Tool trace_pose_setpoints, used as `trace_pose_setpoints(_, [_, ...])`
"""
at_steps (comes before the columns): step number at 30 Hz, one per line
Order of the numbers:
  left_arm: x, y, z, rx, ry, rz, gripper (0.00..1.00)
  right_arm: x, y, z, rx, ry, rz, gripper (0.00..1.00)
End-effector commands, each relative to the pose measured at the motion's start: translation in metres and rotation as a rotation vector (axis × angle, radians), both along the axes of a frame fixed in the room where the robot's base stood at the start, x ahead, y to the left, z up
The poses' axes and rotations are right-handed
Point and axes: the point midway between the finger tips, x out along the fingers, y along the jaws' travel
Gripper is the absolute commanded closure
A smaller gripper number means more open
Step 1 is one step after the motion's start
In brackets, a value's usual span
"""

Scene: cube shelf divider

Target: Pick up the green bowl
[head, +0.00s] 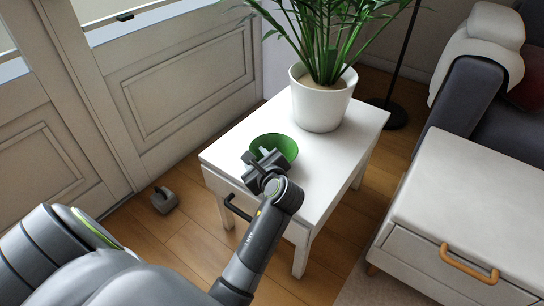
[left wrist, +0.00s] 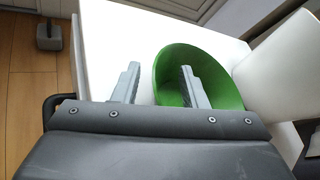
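The green bowl (head: 283,146) sits on the white side table (head: 313,170), in front of the plant pot. My left gripper (head: 262,157) is at the bowl's near left side and covers part of it in the head view. In the left wrist view the green bowl (left wrist: 222,88) is right of centre. The fingers of my left gripper (left wrist: 160,84) are spread apart, one outside the bowl's left rim and one over its inside. The rim lies in the gap between them. I cannot tell whether either finger touches the bowl. My right gripper is in neither view.
A white pot (head: 320,103) with a leafy plant stands behind the bowl, close to it in the left wrist view. A white cabinet (head: 470,205) and a dark sofa (head: 485,105) are on the right. A small grey object (head: 164,201) lies on the wooden floor.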

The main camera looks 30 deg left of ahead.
Motion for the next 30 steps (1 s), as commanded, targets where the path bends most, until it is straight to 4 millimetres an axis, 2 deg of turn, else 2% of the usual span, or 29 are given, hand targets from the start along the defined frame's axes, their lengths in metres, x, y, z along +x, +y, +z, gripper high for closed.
trace_pose_setpoints(3, [0.0,0.0,0.0,0.0,0.0,0.0,0.62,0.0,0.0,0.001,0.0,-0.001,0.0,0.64])
trace_pose_setpoints(12, [0.0,0.0,0.0,0.001,0.001,0.0,1.0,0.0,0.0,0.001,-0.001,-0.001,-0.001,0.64])
trace_pose_setpoints(23, [0.0,0.0,0.003,0.001,0.001,0.001,1.0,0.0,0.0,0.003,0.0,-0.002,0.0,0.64])
trace_pose_setpoints(26, [0.0,0.0,0.013,0.001,0.0,0.0,1.0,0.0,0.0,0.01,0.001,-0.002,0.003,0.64])
trace_pose_setpoints(30, [0.0,0.0,0.038,0.001,-0.002,0.0,1.0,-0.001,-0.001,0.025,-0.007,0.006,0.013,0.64])
